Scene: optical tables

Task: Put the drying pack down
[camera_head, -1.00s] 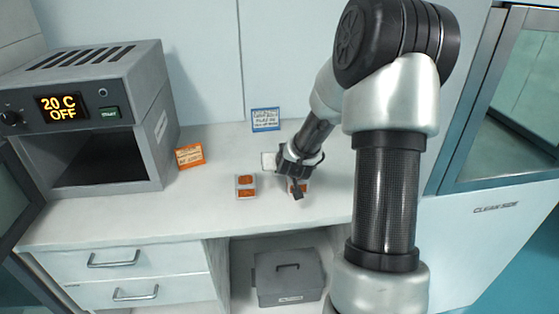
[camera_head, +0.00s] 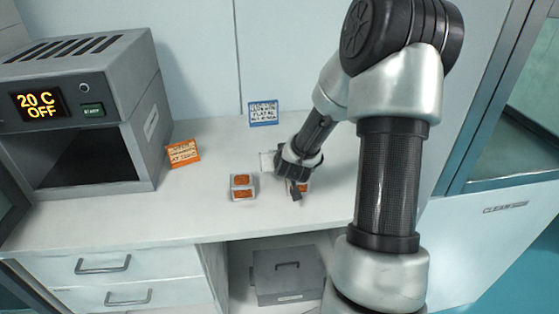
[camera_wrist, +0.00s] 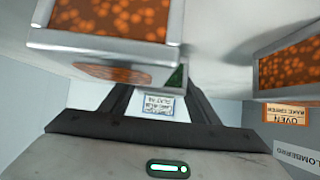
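Two drying packs, small pale boxes with orange beaded windows, are on the worktop. One (camera_head: 243,187) stands left of my gripper in the head view and shows at the right edge of the wrist view (camera_wrist: 290,65). The other (camera_head: 304,186) is beside my gripper (camera_head: 296,184), partly hidden by it, and fills the upper left of the wrist view (camera_wrist: 110,18). In the wrist view my gripper's dark fingers (camera_wrist: 157,98) stand apart with a visible gap between them. The near pack covers their tips and sits off-centre to the left, so contact cannot be judged.
An oven (camera_head: 75,115) reading "20 C OFF" stands at the left with its chamber open. An orange card (camera_head: 183,153) and a blue card (camera_head: 263,113) stand on the worktop (camera_head: 205,205). A grey case (camera_head: 288,275) is below. Glass panels are at right.

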